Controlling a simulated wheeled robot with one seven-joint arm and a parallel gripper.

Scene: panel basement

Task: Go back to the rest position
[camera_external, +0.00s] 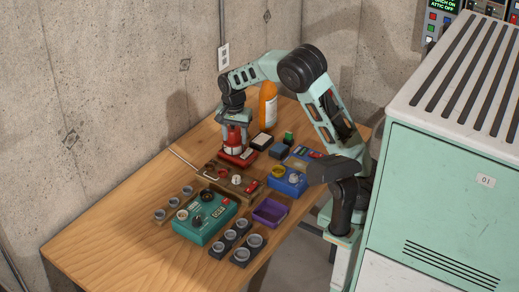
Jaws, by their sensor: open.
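My gripper (236,122) points down at the back of the wooden table, over a red device (237,157) with a red upright part. Its fingers are around or just above that red part; I cannot tell whether they touch it. The jaws look apart. My arm bends up and over from its base at the table's right edge.
Near the gripper are an orange bottle (268,104), a brown panel (232,179) and a blue box (287,181). A teal box (206,217) and a purple tray (270,212) lie in front. A green cabinet (440,190) stands right. The table's front left is clear.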

